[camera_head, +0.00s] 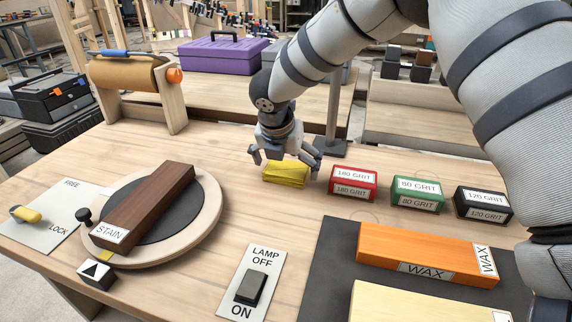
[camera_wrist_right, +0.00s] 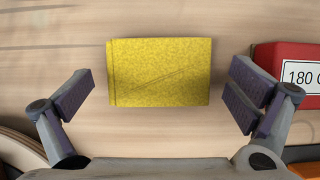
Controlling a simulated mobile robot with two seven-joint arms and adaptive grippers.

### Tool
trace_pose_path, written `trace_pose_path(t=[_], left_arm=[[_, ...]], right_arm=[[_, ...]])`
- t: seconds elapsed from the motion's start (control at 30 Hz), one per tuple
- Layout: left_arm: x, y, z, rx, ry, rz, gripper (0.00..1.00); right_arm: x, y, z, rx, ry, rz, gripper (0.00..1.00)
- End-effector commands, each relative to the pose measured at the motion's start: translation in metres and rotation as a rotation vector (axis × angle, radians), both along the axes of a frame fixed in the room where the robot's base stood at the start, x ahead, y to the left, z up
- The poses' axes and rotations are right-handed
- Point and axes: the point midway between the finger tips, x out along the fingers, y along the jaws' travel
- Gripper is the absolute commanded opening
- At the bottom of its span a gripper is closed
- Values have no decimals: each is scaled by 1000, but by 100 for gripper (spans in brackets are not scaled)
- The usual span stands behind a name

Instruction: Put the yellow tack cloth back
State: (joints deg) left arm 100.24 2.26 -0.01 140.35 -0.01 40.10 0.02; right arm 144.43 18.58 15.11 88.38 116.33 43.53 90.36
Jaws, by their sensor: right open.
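The yellow tack cloth (camera_head: 286,174) lies folded flat on the wooden workbench, left of the red 180 grit block. In the right wrist view the cloth (camera_wrist_right: 160,72) sits between and beyond my fingers, with bare wood on both sides of it. My right gripper (camera_head: 284,155) is over the cloth, pointing down, with its fingers spread. In the right wrist view my right gripper (camera_wrist_right: 160,98) is open and empty, and no finger visibly touches the cloth. My left gripper is not in view.
A red 180 grit block (camera_head: 353,183) stands close right of the cloth, then green (camera_head: 417,194) and black (camera_head: 482,206) blocks. A turntable (camera_head: 207,215) bears a brown stain board (camera_head: 146,205). A lamp switch (camera_head: 250,287) and orange wax board (camera_head: 428,254) are in front. A post (camera_head: 334,110) stands behind.

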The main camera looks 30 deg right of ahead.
Motion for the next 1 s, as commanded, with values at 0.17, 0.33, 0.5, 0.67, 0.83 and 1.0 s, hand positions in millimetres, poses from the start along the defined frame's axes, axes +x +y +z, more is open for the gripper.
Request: trace_pose_path(t=[0.17, 0.33, 0.5, 0.67, 0.83, 1.0], left_arm=[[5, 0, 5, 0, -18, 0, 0], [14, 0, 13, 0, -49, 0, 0], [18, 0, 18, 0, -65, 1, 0], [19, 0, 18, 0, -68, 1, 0], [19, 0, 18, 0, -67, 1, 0], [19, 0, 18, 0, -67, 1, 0]], right_arm=[[-4, 7, 28, 1, -8, 2, 100], [-17, 20, 74, 1, -11, 2, 100], [-26, 31, 105, 0, -7, 0, 100], [-30, 35, 115, 1, -1, 0, 100], [-30, 35, 114, 0, 2, 1, 100], [-30, 35, 114, 0, 2, 1, 100]])
